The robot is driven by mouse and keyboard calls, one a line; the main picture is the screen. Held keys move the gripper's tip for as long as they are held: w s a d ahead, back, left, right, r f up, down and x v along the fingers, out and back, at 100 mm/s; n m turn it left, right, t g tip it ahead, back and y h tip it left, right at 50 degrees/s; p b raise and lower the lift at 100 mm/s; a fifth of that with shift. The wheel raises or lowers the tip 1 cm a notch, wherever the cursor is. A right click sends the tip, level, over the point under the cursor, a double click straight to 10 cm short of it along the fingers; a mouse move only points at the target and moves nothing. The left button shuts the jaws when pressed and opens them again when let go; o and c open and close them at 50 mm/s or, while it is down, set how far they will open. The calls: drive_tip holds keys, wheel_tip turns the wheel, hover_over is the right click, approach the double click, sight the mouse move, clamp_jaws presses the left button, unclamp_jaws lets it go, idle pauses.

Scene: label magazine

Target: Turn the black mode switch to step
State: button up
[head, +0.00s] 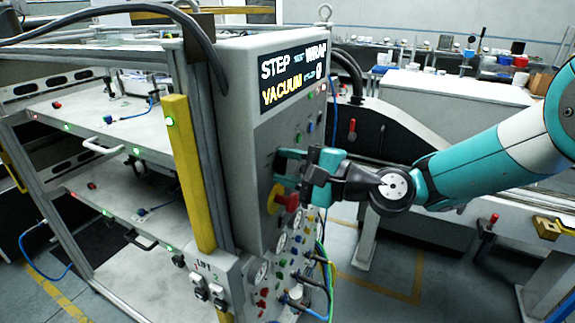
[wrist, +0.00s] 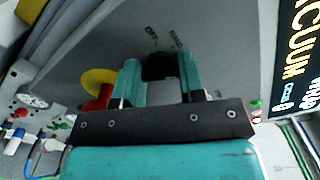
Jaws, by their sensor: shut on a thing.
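The black mode switch (wrist: 158,68) sits on the grey panel face in the wrist view, between the two teal fingers of my gripper (wrist: 159,78). My gripper is shut on it. Dark lettering is printed on the panel just above the switch, one mark reading like OFF; the rest is too small to read surely. In the head view my gripper (head: 287,163) reaches the panel from the right, and its fingers hide most of the switch. Which way the switch points is hidden. The display (head: 293,77) on the control panel (head: 240,130) shows STEP and VACUUM among other words.
A red emergency button on a yellow base (head: 277,198) sits just below my gripper. Gauges, coloured knobs and cables fill the lower panel. A yellow post (head: 188,170) and a shelved frame stand to the left. A white bench (head: 450,85) stands behind my arm.

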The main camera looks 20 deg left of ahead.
drive_tip(key=o, duration=0.9)
drive_tip(key=shift+d+f+b, duration=0.15)
drive_tip(key=shift+d+b, duration=0.15)
drive_tip(key=shift+d, duration=0.1)
drive_tip(key=shift+s+d+b, duration=0.2)
drive_tip(key=shift+d+b, duration=1.15)
drive_tip(key=shift+d, duration=1.4)
drive_tip(key=shift+s+d+b, duration=0.25)
drive_tip(key=shift+d+b, duration=1.1)
drive_tip(key=shift+d, duration=1.45)
drive_tip(key=shift+s+d+b, duration=0.2)
drive_tip(key=shift+d+b, duration=1.15)
drive_tip(key=shift+d, duration=1.4)
